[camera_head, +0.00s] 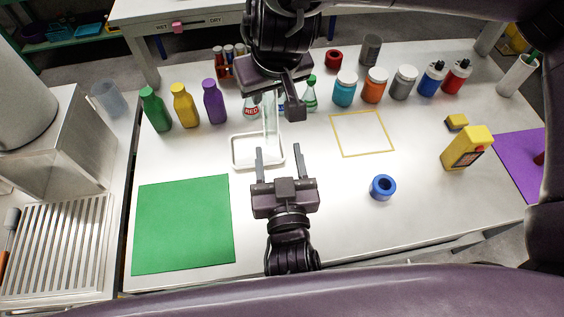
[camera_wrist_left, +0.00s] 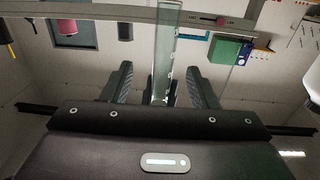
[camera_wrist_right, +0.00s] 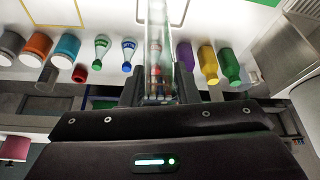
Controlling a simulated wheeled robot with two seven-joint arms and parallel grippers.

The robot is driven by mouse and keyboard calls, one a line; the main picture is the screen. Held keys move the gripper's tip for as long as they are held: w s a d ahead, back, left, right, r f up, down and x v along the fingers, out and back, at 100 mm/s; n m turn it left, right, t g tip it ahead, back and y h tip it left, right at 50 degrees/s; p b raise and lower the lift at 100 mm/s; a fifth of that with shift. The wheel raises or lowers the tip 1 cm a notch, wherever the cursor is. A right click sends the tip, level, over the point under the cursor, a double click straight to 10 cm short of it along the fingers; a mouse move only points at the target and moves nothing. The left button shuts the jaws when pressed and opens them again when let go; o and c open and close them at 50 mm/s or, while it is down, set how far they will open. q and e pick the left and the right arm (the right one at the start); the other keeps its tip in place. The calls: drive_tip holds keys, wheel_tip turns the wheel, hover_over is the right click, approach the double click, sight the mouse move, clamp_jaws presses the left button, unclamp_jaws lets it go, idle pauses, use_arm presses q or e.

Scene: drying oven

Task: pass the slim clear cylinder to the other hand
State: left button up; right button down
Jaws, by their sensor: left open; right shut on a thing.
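The slim clear cylinder (camera_head: 270,125) is upright above the back of the table, below my right gripper. My right gripper (camera_head: 272,98) is shut on its upper part. In the right wrist view the cylinder (camera_wrist_right: 158,40) stands between the fingers (camera_wrist_right: 158,88). My left gripper (camera_head: 279,158) is open and empty, nearer the front, with its fingers pointing at the cylinder. In the left wrist view the cylinder (camera_wrist_left: 165,45) appears in line with the gap between the open fingers (camera_wrist_left: 163,85); I cannot tell how far apart they are in depth.
A white tray (camera_head: 236,160) lies below the cylinder. Behind it stand flasks (camera_head: 310,100) and a tube rack (camera_head: 222,70). Bottles (camera_head: 213,105) stand left, jars (camera_head: 345,92) right. A green mat (camera_head: 185,225) lies front left, a blue ring (camera_head: 383,193) front right.

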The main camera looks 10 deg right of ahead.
sight(275, 116)
use_arm(q)
drive_tip(key=w, duration=1)
drive_tip(key=shift+w, duration=0.3)
drive_tip(key=shift+d, duration=0.1)
drive_tip(key=shift+c, duration=0.2)
drive_tip(key=c, duration=0.9)
drive_tip(key=shift+d, duration=0.1)
drive_tip(key=shift+c, duration=0.6)
use_arm(e)
drive_tip(key=c, duration=1.2)
unclamp_jaws()
drive_tip(key=shift+a, duration=0.1)
drive_tip(key=shift+c, duration=0.2)
use_arm(q)
drive_tip(key=shift+c, duration=0.2)
use_arm(e)
drive_tip(key=shift+o, duration=1)
